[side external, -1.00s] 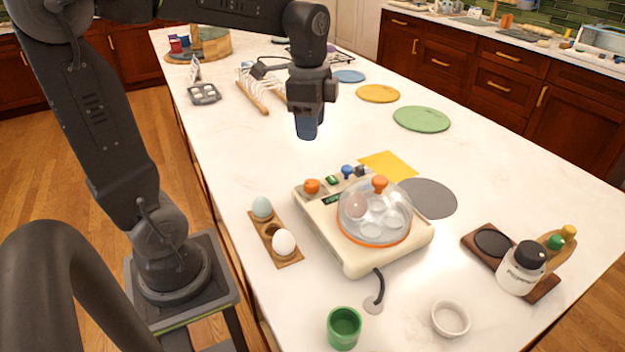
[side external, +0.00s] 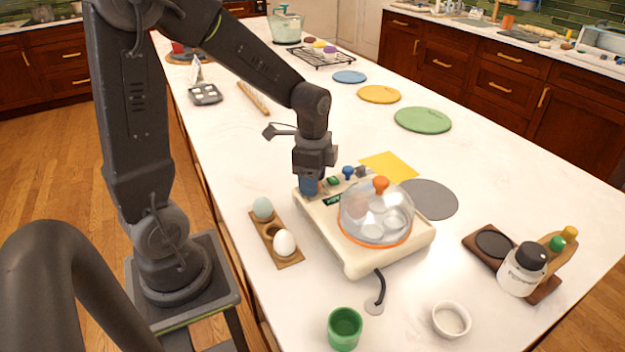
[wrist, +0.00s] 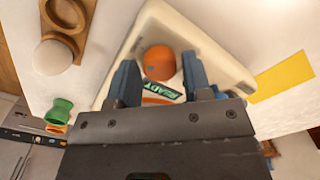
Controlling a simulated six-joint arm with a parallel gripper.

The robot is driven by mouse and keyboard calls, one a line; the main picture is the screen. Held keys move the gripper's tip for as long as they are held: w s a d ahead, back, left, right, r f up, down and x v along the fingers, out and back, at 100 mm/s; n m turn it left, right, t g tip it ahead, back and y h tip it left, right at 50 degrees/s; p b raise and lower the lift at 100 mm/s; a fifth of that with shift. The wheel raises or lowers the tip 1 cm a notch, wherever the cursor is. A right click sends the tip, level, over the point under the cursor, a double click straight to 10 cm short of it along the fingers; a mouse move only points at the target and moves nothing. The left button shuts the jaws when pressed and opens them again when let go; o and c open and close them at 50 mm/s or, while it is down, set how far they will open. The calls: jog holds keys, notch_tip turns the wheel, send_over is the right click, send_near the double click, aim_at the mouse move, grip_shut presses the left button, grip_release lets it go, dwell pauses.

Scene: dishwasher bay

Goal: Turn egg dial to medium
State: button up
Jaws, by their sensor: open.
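The cream egg cooker (side external: 350,257) stands on the white counter with a clear dome (side external: 375,212) topped by an orange knob. My gripper (side external: 309,188) is lowered over the back left corner of its panel and hides the orange dial in the side view. In the wrist view, the round orange dial (wrist: 158,62) lies between the two blue fingers of my gripper (wrist: 160,68), which are open with gaps on both sides. A green READY label (wrist: 168,92) sits beside the dial. Dial markings are not readable.
A wooden egg holder (side external: 289,262) with a pale blue egg and a white egg stands left of the cooker. Blue (side external: 348,172) and green (side external: 333,181) knobs are close to my gripper. A green cup (side external: 344,329) and white bowl (side external: 451,319) stand in front.

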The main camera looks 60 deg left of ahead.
jog(key=shift+f, duration=0.25)
jog(key=c, duration=0.6)
jog(key=shift+c, duration=0.2)
jog(key=shift+n, duration=0.4)
jog(key=n, duration=0.4)
jog(key=shift+n, duration=0.4)
jog(key=n, duration=0.6)
